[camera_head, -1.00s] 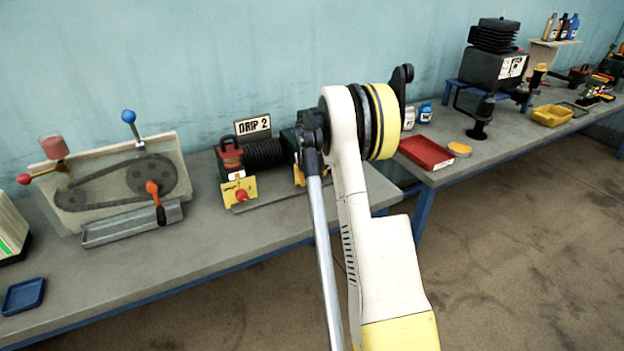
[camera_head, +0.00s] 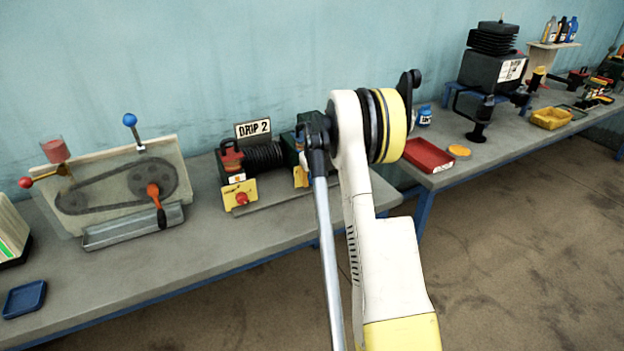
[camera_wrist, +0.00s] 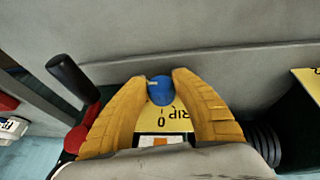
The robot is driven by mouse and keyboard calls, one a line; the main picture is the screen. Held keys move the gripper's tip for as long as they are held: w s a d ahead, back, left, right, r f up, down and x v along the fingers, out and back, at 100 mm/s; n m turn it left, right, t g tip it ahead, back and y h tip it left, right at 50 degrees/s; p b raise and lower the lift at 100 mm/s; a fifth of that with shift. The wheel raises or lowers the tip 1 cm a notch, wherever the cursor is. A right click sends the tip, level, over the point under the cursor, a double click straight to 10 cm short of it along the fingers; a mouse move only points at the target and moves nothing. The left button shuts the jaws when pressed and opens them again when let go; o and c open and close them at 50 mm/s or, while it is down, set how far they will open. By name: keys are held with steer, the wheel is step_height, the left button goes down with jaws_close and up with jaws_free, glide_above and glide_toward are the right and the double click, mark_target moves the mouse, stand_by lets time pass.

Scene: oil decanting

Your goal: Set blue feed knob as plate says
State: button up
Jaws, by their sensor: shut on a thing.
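The blue feed knob (camera_wrist: 160,92) shows in the wrist view on a yellow panel (camera_wrist: 176,117) with a printed 0 and partly covered lettering. A small pale mark shows on the knob's upper left, away from the 0. My gripper (camera_wrist: 160,88) has its yellow fingers closed on both sides of the knob. In the head view, my arm hides the knob and most of the gripper. The white plate (camera_head: 253,129) standing behind the machine reads "DRIP 2".
A red knob (camera_head: 241,198) sits on another yellow panel left of my arm. In the wrist view, a black handle (camera_wrist: 73,78) stands left of the fingers. A belt-drive board (camera_head: 110,180) is further left, and a red tray (camera_head: 428,155) is on the right bench.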

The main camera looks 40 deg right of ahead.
steer(key=t+y, duration=0.1)
steer(key=y, duration=0.2)
steer(key=shift+d+m+y, duration=0.15)
steer(key=shift+m+y, duration=0.25)
steer(key=shift+m+t+y, duration=0.4)
steer(key=shift+t+y, duration=0.1)
steer(key=shift+y, duration=1.1)
steer(key=o, duration=1.2)
